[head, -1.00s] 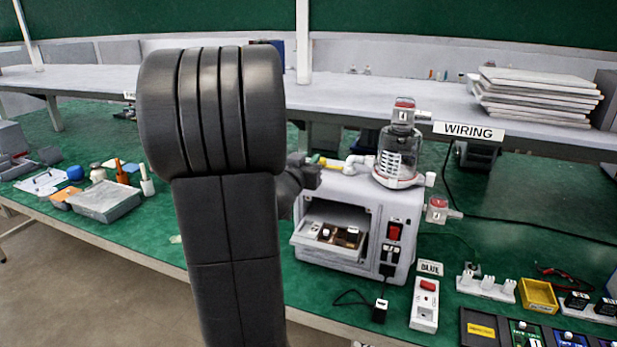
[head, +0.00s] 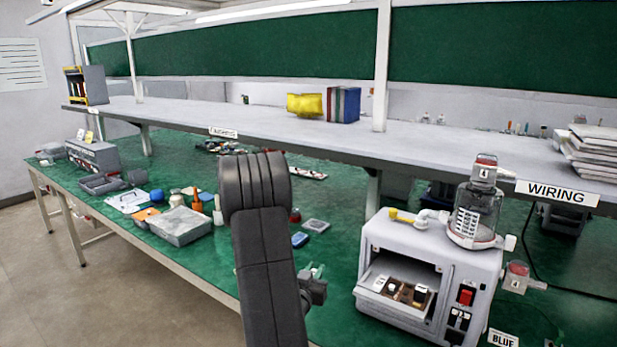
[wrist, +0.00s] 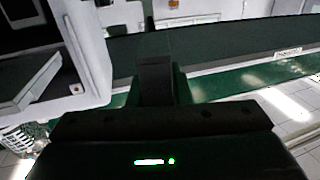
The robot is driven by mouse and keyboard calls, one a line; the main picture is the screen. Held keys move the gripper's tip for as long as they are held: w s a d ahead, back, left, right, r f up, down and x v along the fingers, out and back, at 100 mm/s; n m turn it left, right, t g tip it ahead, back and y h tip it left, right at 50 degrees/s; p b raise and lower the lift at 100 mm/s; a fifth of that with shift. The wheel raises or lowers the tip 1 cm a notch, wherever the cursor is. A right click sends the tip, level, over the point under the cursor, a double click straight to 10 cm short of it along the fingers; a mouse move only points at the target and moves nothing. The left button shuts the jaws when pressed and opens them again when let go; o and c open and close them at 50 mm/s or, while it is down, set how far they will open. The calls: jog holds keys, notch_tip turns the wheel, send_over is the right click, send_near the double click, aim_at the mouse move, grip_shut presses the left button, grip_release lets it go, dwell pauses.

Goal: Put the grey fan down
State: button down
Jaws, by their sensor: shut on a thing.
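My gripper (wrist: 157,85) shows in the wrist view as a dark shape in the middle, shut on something. The grey fan does not stand out from the dark gripper there, and I cannot make out its outline. In the head view my arm hides most of the gripper; only a small dark part of it (head: 314,288) shows at the arm's right side, over the green bench top (head: 340,235). I cannot tell whether what it holds touches a surface.
A grey machine (head: 380,237) with an open front tray (head: 372,283) and a clear canister pump (head: 470,216) stands on the right. A grey bin (head: 180,226), small bottles and tools lie on the left. A long raised shelf (head: 300,138) runs behind.

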jog(key=s+d+r+m+g+h, duration=0.1)
jog(key=d+r+h, duration=0.1)
jog(key=d+r, duration=0.6)
jog(key=d+r+m+g+h, duration=0.1)
jog(key=d+r+m, duration=0.1)
jog(key=d+r, duration=0.6)
notch_tip(320, 180, up, 5)
jog(key=shift+s+r+h, duration=0.15)
jog(key=shift+s+h, duration=0.2)
jog(key=shift+h, duration=0.05)
notch_tip(320, 180, down, 18)
jog(key=shift+r+b, duration=0.15)
jog(key=shift+b, duration=1)
jog(key=shift+f+b, duration=0.25)
jog(key=shift+b, duration=0.05)
jog(key=c, duration=1.3)
grip_release()
jog(key=shift+r, duration=0.1)
